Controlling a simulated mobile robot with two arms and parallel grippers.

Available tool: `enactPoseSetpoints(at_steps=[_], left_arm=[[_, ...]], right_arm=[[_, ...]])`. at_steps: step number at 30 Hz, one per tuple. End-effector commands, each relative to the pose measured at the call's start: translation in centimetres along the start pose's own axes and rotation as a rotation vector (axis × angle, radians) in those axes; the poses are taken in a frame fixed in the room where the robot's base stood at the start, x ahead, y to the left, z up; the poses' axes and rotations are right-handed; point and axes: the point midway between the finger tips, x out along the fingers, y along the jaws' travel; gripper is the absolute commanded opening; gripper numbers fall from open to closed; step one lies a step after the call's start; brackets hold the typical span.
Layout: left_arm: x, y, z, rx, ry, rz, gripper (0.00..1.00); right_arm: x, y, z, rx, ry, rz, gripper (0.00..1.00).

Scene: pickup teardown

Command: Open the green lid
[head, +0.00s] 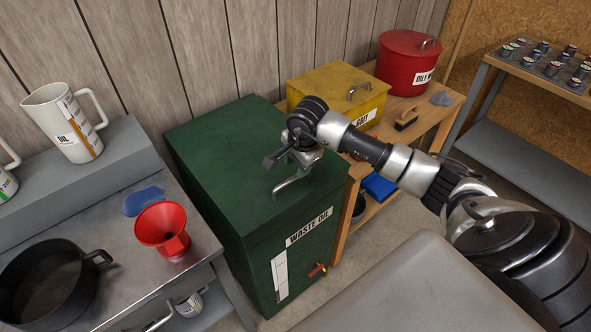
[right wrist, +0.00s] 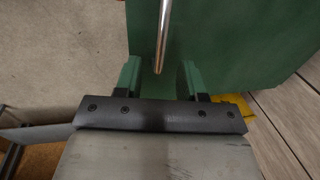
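The green lid (head: 228,140) lies flat and closed on top of the green "WASTE OIL" bin (head: 258,272). A silver bar handle (head: 288,184) stands on the lid near its front edge. My right gripper (head: 302,158) is over the lid at the handle, and the wrist partly covers the handle's far end. In the right wrist view my right gripper (right wrist: 160,80) is open, with its two fingers apart. The handle bar (right wrist: 164,35) shows between them, with a gap on each side. My left gripper is not in view.
A metal bench at left holds a red funnel (head: 162,228), a black pan (head: 48,285) and a white jug (head: 65,122). A yellow bin (head: 325,82) and a red can (head: 405,62) stand on the wooden bench at right. The wooden wall is behind the bin.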

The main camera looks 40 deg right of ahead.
Motion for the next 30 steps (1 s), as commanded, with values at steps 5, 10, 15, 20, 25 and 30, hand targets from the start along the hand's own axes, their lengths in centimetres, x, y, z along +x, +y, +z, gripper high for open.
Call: enactPoseSetpoints(at_steps=[5, 10, 15, 20, 25, 30], left_arm=[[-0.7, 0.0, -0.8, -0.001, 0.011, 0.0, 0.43], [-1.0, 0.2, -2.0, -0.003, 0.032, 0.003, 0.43], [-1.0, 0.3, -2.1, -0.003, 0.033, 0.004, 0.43], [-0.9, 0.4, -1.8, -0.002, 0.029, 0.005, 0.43], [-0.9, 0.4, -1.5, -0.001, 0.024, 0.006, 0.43], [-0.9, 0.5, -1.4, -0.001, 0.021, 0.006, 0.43]], right_arm=[[3.0, 0.0, 0.1, 0.003, -0.004, 0.002, 0.4], [4.7, 0.0, 0.1, 0.002, -0.003, 0.0, 0.4], [5.2, 0.0, 0.0, 0.002, -0.002, 0.0, 0.4], [5.2, 0.0, 0.0, 0.002, -0.002, 0.0, 0.4], [5.2, 0.0, 0.0, 0.002, -0.002, -0.001, 0.17], [5.2, 0.0, 0.0, 0.002, -0.002, -0.001, 0.0]])
